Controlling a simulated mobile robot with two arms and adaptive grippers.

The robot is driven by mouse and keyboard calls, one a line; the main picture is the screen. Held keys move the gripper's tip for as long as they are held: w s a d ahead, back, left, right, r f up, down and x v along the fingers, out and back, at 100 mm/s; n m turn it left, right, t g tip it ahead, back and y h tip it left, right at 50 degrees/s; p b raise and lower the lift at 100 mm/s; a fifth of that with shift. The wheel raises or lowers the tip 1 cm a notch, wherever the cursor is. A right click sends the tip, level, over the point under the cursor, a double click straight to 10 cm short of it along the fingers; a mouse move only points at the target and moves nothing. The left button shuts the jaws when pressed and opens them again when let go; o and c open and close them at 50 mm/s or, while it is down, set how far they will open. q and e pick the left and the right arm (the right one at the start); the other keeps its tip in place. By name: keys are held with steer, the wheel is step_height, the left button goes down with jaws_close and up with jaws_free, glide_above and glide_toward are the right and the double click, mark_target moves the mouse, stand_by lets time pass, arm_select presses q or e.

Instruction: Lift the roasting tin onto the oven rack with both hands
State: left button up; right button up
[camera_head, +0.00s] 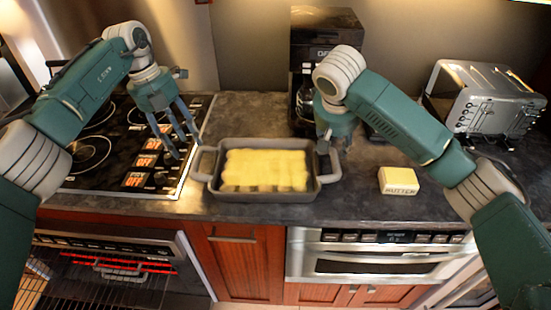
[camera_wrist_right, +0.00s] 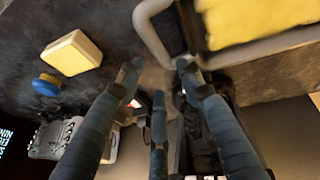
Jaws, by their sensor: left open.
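The grey roasting tin (camera_head: 262,198), filled with a yellow food, sits on the dark counter with a loop handle at each end. My left gripper (camera_head: 183,146) is open and empty above the stovetop, up and left of the tin's left handle (camera_head: 203,164). My right gripper (camera_head: 335,150) is at the tin's right handle (camera_head: 329,162). In the right wrist view its fingers (camera_wrist_right: 160,70) are spread, with the handle (camera_wrist_right: 153,35) just past the tips, not clamped. The oven rack (camera_head: 85,290) shows low on the left, below a glowing red element.
A butter block (camera_head: 398,181) lies right of the tin, also in the right wrist view (camera_wrist_right: 72,53) near a blue round thing (camera_wrist_right: 47,85). A toaster (camera_head: 485,100) stands at the right. A black coffee machine (camera_head: 325,25) stands behind the tin. The stovetop (camera_head: 95,155) is left.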

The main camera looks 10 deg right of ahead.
mark_target(192, 167)
steer(key=shift+w+d+r, duration=0.2)
steer(key=shift+w+d, duration=0.1)
steer(key=shift+d, duration=0.05)
arm_select(q)
steer(key=x, duration=0.3)
steer(key=a+x, duration=0.1)
steer(key=x, duration=0.1)
steer(key=s+x, duration=0.1)
steer(key=x, duration=0.2)
steer(key=shift+a+f, duration=0.1)
steer(key=shift+f, duration=0.35)
arm_select(e)
steer(key=x, duration=0.8)
steer(key=shift+s+a+f, duration=0.15)
steer(key=shift+s+f, duration=0.05)
steer(key=shift+f, duration=0.3)
arm_select(q)
steer(key=shift+w+f, duration=0.1)
steer(key=shift+f, duration=0.4)
arm_select(e)
steer(key=shift+w+f, duration=0.25)
steer(key=shift+f, duration=0.25)
steer(key=shift+s+r, duration=0.1)
